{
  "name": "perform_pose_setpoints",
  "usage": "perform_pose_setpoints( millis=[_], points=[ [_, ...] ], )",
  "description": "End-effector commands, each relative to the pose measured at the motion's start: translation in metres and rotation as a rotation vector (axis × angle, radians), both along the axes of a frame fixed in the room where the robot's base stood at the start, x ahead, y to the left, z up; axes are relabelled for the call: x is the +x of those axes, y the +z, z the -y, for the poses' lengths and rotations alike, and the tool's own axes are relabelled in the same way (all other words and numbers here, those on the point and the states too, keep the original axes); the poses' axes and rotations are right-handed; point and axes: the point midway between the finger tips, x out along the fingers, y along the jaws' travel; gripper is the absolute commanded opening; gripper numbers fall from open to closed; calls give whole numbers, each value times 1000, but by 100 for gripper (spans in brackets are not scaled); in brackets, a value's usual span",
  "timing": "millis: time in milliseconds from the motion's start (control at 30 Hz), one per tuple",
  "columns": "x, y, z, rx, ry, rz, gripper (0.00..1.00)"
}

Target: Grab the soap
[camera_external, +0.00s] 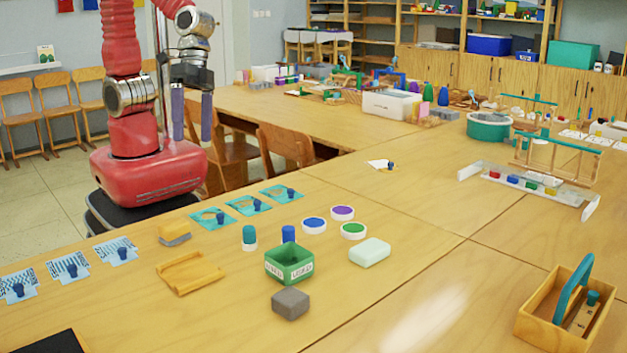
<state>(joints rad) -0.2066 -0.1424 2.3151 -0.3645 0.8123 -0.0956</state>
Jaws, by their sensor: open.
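A pale mint-white rounded block (370,252), which looks like the soap, lies flat on the wooden table, right of a green box. My gripper (192,138) hangs with its two fingers pointing down near the table's far left edge. The fingers are apart with nothing between them. My gripper is well to the left of and behind the pale block, and above table height.
The green box (289,263), a grey block (290,303) and a wooden tray (190,272) stand near the soap. Round lids (353,231) lie behind it. A wooden caddy (568,312) stands at the right front. The table right of the soap is clear.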

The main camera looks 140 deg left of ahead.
Motion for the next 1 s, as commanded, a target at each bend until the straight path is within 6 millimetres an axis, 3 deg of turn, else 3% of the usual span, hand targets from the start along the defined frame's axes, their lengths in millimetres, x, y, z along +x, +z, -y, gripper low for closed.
perform_pose_setpoints(
  millis=[267, 567, 767, 1000],
  points=[
    [60, -29, -8, -182, 307, -33, 88],
    [131, -65, -32, -387, 716, -61, 88],
    [179, -93, -61, -536, 1045, -79, 88],
    [237, -127, -111, -749, 1520, -90, 88]
  ],
)
